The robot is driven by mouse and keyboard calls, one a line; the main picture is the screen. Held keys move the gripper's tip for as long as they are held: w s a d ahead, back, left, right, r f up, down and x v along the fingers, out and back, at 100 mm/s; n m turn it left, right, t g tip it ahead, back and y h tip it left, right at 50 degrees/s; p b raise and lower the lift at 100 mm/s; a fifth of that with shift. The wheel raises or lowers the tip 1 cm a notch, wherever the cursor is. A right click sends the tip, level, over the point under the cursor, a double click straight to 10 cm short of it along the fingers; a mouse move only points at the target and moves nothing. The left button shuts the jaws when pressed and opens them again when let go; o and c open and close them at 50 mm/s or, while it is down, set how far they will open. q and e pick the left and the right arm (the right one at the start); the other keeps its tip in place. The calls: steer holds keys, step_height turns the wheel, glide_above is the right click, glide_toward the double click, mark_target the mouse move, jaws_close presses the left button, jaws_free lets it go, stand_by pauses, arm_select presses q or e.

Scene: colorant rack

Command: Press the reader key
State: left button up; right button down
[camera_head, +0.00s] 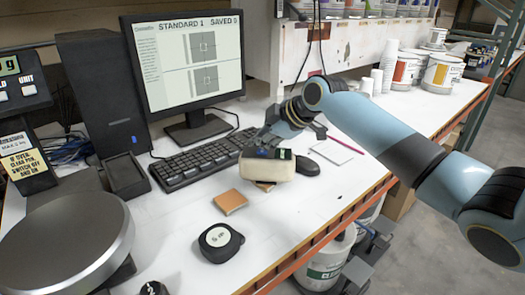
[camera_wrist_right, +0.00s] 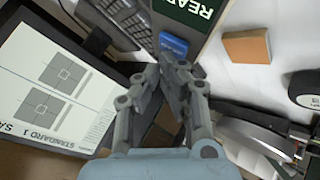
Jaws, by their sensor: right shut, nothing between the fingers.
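In the right wrist view the blue key (camera_wrist_right: 173,46) lies right beyond the fingertips, next to the display reading "READ". My right gripper (camera_head: 264,141) is shut and empty, pointing down at the key. In the wrist view its fingertips (camera_wrist_right: 174,66) come close to the key's edge; I cannot tell whether they touch it. My left gripper is not in view.
A keyboard (camera_head: 196,161) lies behind the reader and a black mouse (camera_head: 307,166) to its right. A monitor (camera_head: 187,62) stands behind. The bench's front right is clear.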

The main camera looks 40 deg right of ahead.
mark_target(261, 151)
steer(key=shift+f, duration=0.35)
stand_by(0.6)
steer(key=shift+r, duration=0.1)
steer(key=shift+r+p, duration=0.55)
steer(key=shift+r, duration=0.2)
step_height(261, 151, up, 5)
steer(key=p, duration=0.4)
stand_by(0.5)
steer(key=shift+f, duration=0.1)
